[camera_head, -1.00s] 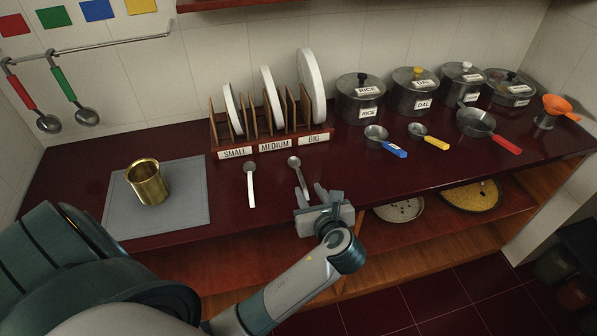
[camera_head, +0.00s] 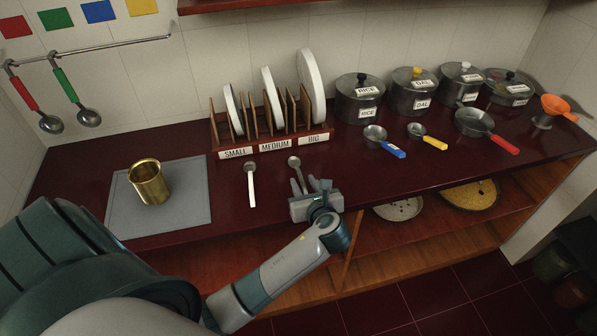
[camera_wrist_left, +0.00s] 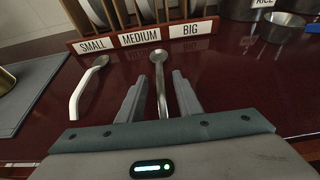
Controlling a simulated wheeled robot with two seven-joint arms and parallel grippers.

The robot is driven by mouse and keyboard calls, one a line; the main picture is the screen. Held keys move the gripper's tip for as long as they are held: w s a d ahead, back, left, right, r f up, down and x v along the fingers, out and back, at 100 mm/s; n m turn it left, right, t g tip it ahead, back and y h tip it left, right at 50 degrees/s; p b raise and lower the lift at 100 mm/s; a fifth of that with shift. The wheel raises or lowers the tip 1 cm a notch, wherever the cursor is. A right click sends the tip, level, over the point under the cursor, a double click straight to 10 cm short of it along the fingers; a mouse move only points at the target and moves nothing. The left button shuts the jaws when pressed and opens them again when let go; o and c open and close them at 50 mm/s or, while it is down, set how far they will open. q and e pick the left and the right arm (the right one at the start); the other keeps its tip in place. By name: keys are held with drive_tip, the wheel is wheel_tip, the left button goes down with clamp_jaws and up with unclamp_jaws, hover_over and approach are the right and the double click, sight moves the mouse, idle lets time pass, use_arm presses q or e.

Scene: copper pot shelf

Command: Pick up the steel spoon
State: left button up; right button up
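The steel spoon (camera_head: 294,162) lies on the dark red counter in front of the plate rack, bowl end toward the rack. In the left wrist view the spoon (camera_wrist_left: 160,85) runs between my two fingers, with its bowl beyond the fingertips. My left gripper (camera_head: 311,185) is open at the handle end of the spoon. In the wrist view a finger of the gripper (camera_wrist_left: 158,92) stands on each side of the handle, with a gap on both sides. Whether the fingers touch the counter cannot be told. My right gripper is not in view.
A white-handled spoon (camera_head: 251,184) lies to the left. A brass cup (camera_head: 149,184) stands on a grey mat (camera_head: 192,212). The plate rack (camera_head: 272,146) is behind. Lidded pots (camera_head: 359,99) and small pans with coloured handles are to the right.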

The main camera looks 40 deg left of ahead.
sight(299, 176)
use_arm(q)
drive_tip(key=shift+x, duration=1.4)
drive_tip(key=shift+c, duration=0.3)
clamp_jaws()
